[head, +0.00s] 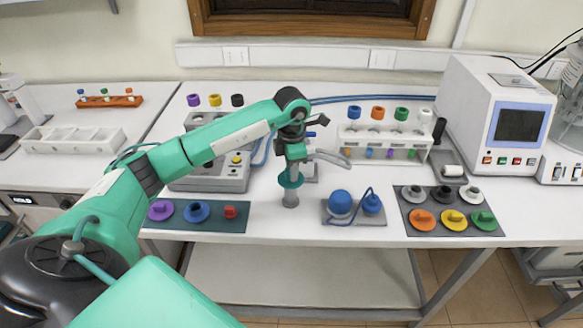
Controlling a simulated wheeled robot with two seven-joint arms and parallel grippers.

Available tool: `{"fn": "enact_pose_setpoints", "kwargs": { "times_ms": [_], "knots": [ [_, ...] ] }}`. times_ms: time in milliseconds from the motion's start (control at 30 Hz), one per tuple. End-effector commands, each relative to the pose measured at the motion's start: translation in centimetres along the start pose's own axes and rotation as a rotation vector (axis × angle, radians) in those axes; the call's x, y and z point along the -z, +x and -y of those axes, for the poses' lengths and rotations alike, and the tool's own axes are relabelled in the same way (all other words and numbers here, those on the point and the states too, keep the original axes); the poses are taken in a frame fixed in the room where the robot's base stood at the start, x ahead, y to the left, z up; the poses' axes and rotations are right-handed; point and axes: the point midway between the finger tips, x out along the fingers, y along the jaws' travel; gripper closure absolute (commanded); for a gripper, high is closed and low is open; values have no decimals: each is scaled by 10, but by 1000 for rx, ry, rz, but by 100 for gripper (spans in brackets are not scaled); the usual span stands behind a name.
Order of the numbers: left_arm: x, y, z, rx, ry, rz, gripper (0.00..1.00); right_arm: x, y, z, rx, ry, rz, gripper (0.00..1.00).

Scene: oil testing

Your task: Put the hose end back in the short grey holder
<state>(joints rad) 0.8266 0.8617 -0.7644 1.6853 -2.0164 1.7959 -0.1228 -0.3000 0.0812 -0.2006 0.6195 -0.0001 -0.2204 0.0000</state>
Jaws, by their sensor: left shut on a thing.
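My left gripper (343,158) is low over the middle of the bench, with its pale curved fingers reaching right from the wrist. It is shut on what I take to be the hose end, which is small and mostly hidden at the fingers. Blue hose (375,98) runs along the back of the bench. My right gripper is out of view.
A grey instrument (213,174) stands behind my forearm. A white rack (385,153) with coloured caps is at the back right. A mat with blue bulbs (341,203) lies right of the cylinder, and a mat of coloured knobs (453,223) further right. A white analyser (496,115) bounds the right.

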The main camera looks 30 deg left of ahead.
Motion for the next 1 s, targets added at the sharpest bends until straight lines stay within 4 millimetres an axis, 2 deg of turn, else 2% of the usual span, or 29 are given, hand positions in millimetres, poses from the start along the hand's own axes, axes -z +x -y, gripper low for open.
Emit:
{"fn": "enact_pose_setpoints", "kwargs": {
  "times_ms": [1000],
  "knots": [
    [0, 3, 0, 0, 0, 0, 99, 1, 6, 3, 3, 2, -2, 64]
  ]
}}
